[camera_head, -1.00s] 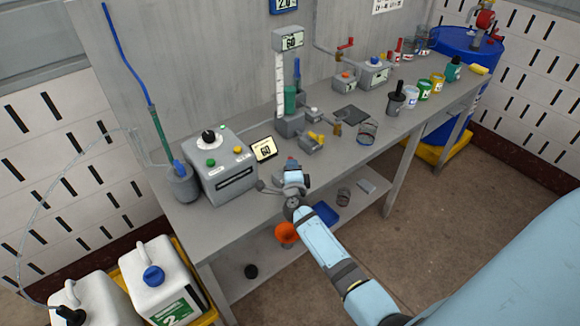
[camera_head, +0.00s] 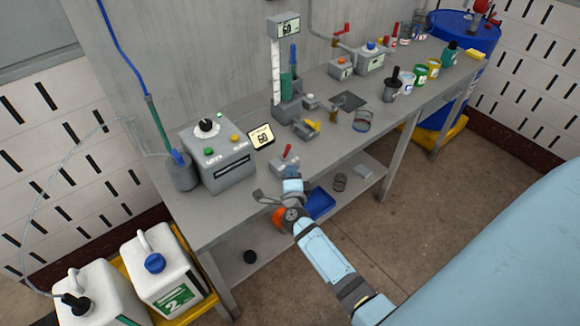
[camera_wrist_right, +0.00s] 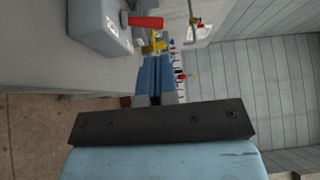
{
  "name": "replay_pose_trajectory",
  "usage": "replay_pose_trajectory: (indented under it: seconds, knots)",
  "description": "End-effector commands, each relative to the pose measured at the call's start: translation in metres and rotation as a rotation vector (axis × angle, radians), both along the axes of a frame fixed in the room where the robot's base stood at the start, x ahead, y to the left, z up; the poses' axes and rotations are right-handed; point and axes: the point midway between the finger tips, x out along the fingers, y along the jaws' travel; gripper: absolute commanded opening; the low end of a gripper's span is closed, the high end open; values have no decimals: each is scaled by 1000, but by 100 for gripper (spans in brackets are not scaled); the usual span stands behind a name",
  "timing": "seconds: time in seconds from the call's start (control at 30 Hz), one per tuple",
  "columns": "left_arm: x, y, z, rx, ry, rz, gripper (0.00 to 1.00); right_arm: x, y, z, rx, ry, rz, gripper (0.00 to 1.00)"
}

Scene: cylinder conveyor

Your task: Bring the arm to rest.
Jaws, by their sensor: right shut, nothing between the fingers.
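My right arm (camera_head: 327,258) reaches up from the bottom of the head view to the front edge of the workbench. Its right gripper (camera_head: 292,185) is at that edge, just in front of a small grey box with a red lever (camera_head: 287,152), and looks apart from it. In the right wrist view the blue fingers (camera_wrist_right: 155,78) are together with nothing between them. The grey box (camera_wrist_right: 100,27) with its red lever (camera_wrist_right: 145,22) shows close by there, at the upper left. My left gripper is not in view.
The grey workbench (camera_head: 235,208) holds a control box (camera_head: 220,160), a small display (camera_head: 261,136), a column stand (camera_head: 284,112) and several cups. A lower shelf bears a blue tray (camera_head: 320,203) and an orange item (camera_head: 279,217). White canisters (camera_head: 165,268) stand at left.

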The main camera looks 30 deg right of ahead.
Motion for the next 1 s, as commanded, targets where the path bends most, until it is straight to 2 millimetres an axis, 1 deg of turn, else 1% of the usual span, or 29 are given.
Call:
replay_pose_trajectory:
  seconds: [0.43, 0.5, 0.57, 0.67, 0.7, 0.77, 0.8, 0.83, 0.87, 0.9, 1.0]
  knots:
    - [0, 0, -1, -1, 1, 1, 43, -1, 0, 0, -7, 3, 6, 0]
    - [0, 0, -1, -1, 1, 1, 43, -6, 5, -1, -53, 21, 42, 0]
    - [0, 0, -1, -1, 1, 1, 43, -16, 16, -1, -139, 56, 108, 0]
    - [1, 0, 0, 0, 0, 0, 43, -48, 48, -6, -377, 157, 293, 0]
    - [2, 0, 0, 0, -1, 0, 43, -65, 64, -9, -494, 209, 381, 0]
    - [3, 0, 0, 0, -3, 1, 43, -96, 89, -17, -677, 292, 517, 0]
    - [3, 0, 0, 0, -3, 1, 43, -118, 104, -23, -798, 350, 602, 0]
    - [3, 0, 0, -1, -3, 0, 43, -134, 114, -28, -884, 390, 663, 0]
    - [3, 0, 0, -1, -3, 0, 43, -151, 123, -32, -966, 429, 719, 0]
    - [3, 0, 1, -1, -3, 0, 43, -172, 132, -37, -1070, 479, 788, 0]
    - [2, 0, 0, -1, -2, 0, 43, -216, 147, -46, -1281, 583, 920, 0]
